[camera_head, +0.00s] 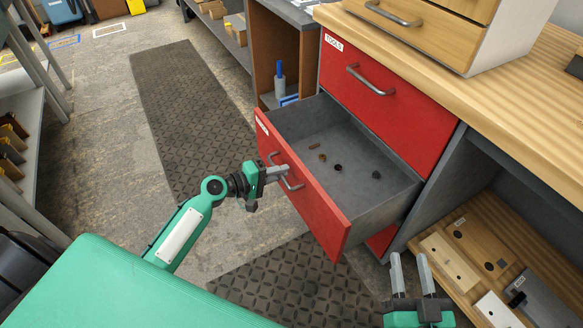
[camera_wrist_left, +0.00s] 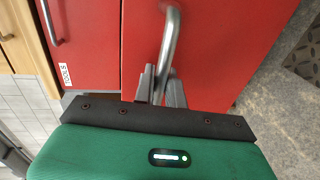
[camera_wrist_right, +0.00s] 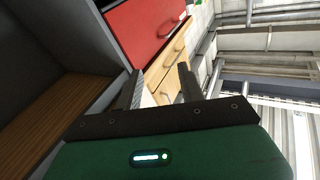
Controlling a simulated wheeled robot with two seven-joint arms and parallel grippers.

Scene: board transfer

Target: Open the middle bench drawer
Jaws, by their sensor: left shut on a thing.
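The middle bench drawer (camera_head: 300,200) has a red front and a grey inside, and it stands pulled well out below a shut red drawer labelled TOOLS (camera_head: 375,95). A few small dark and brown parts lie on its floor. My left gripper (camera_head: 280,172) is shut on the drawer's handle (camera_head: 290,182). In the left wrist view the fingers (camera_wrist_left: 160,85) close around the grey bar handle (camera_wrist_left: 171,40) on the red front. My right gripper (camera_head: 411,272) is open and empty, low near the shelf right of the drawers; its spread fingers show in the right wrist view (camera_wrist_right: 160,88).
A wooden bench top (camera_head: 480,80) with a small wooden drawer cabinet (camera_head: 430,30) is above. A lower shelf (camera_head: 440,242) with boards is at the right. Dark floor mats (camera_head: 190,110) lie on the floor. An open cubby with a blue bottle (camera_head: 279,85) stands behind the drawer.

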